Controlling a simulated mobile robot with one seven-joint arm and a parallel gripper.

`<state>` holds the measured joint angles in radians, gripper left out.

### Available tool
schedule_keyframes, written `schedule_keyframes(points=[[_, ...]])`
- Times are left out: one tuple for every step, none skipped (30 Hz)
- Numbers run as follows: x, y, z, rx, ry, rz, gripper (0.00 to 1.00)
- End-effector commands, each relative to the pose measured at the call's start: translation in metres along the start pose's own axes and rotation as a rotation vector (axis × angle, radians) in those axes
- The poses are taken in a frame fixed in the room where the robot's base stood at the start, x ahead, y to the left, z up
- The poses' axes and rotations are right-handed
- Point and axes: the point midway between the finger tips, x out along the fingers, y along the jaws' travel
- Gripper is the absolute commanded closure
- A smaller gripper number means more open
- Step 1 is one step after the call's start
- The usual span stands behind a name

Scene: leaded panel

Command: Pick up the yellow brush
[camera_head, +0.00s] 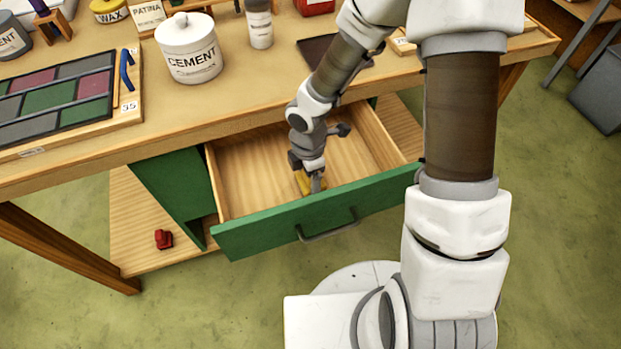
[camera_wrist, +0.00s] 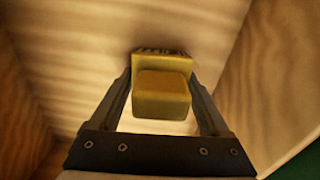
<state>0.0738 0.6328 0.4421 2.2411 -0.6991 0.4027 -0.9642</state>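The yellow brush (camera_wrist: 162,95) lies in the open drawer. In the wrist view its blocky body points toward the camera, with a wider part behind it. In the head view only a bit of the brush (camera_head: 303,182) shows, the rest hidden by my gripper (camera_head: 315,186). My gripper (camera_wrist: 161,77) reaches down into the drawer with one finger on each side of the brush. The fingertips sit at its sides with no clear gap; I cannot tell whether they press on it.
The drawer's green front (camera_head: 270,222) and wooden walls surround my gripper. Above is the workbench (camera_head: 235,105) with a cement jar (camera_head: 190,55), a bottle (camera_head: 259,25) and a panel (camera_head: 60,105). A red object (camera_head: 163,239) lies on the lower shelf.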

Motion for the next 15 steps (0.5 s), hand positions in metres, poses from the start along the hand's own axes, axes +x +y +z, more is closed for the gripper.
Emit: schedule_keyframes(points=[[-0.0001, 0.0000, 0.0000, 0.000, 0.000, 0.000, 0.38], [-0.0001, 0.0000, 0.0000, 0.000, 0.000, 0.000, 0.43], [-0.0001, 0.0000, 0.0000, 0.000, 0.000, 0.000, 0.50], [-0.0001, -0.0001, 0.0000, 0.000, 0.000, 0.000, 0.56], [-0.0001, -0.0001, 0.0000, 0.000, 0.000, 0.000, 0.61], [-0.0001, -0.0001, 0.0000, 0.000, 0.000, 0.000, 0.68], [-0.0002, -0.0001, 0.0000, 0.000, 0.000, 0.000, 0.74], [-0.0002, -0.0001, 0.0000, 0.000, 0.000, 0.000, 0.79], [-0.0002, -0.0001, 0.0000, 0.000, 0.000, 0.000, 0.85], [-0.0003, 0.0001, 0.0000, 0.000, 0.000, 0.000, 0.85], [-0.0003, 0.0001, 0.0000, 0.000, 0.000, 0.000, 0.85], [-0.0003, 0.0001, 0.0000, 0.000, 0.000, 0.000, 0.85], [-0.0003, 0.0001, 0.0000, 0.000, 0.000, 0.000, 0.85], [-0.0004, 0.0001, 0.0000, 0.000, 0.000, 0.000, 0.85], [-0.0010, 0.0001, 0.0000, 0.000, 0.000, 0.000, 0.85]])
